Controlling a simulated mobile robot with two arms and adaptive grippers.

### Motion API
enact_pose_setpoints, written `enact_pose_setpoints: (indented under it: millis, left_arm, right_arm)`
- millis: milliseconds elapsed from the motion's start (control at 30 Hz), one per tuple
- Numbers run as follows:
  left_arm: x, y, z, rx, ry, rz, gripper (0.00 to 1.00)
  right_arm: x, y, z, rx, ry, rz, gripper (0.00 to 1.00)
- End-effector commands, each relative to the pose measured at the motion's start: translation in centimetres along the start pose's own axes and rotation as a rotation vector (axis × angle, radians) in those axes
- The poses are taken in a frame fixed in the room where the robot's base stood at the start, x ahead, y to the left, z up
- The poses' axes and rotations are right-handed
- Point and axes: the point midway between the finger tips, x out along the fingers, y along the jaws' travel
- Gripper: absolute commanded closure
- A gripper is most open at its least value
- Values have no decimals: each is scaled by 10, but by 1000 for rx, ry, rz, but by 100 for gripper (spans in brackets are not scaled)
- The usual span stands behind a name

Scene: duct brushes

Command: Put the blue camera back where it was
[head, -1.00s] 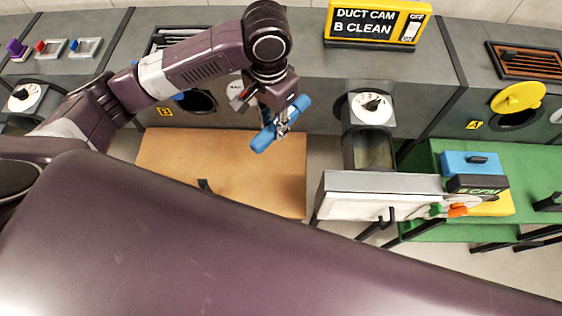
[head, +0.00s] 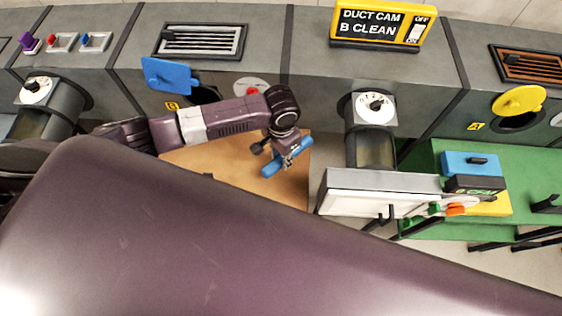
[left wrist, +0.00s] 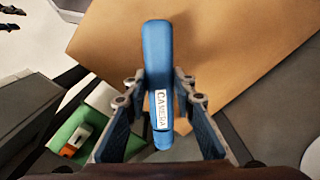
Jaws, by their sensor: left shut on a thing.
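The blue camera (head: 280,164) is a blue stick-like body with a white label reading "CAMERA". It also shows in the left wrist view (left wrist: 157,60), lying between the two finger pads. My left gripper (head: 286,155) is shut on it and holds it over the brown board (head: 225,170). In the left wrist view my left gripper (left wrist: 160,108) has a finger on each side of the camera, and the brown board (left wrist: 215,45) lies beyond it. My right gripper is not in view.
A yellow sign (head: 378,24) reads "DUCT CAM B CLEAN". A grey duct with an open blue lid (head: 170,75) is behind my arm. A white-fronted box (head: 380,195) and a green table (head: 500,155) with blue and yellow boxes are at right.

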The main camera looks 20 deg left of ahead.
Motion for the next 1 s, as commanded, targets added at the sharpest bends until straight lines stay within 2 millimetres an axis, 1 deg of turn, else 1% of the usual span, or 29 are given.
enact_pose_setpoints:
  millis: [67, 200, 300, 733, 767, 900, 1000]
  left_arm:
    - [6, 0, 0, 0, -1, 0, 100]
    - [26, 0, 0, -1, -2, 1, 100]
    - [37, 0, 0, -1, 0, 1, 100]
    - [44, 0, 0, 0, 0, 0, 100]
    - [43, 0, 0, 0, 0, -1, 73]
    - [43, 0, 0, 0, 0, 0, 59]
    - [43, 0, 0, 0, 0, 0, 59]
  right_arm:
    - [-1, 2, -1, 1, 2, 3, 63]
    - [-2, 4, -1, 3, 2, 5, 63]
    - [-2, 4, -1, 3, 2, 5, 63]
    - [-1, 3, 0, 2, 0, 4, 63]
    - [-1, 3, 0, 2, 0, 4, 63]
    - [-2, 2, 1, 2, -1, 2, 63]
    - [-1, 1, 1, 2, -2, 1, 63]
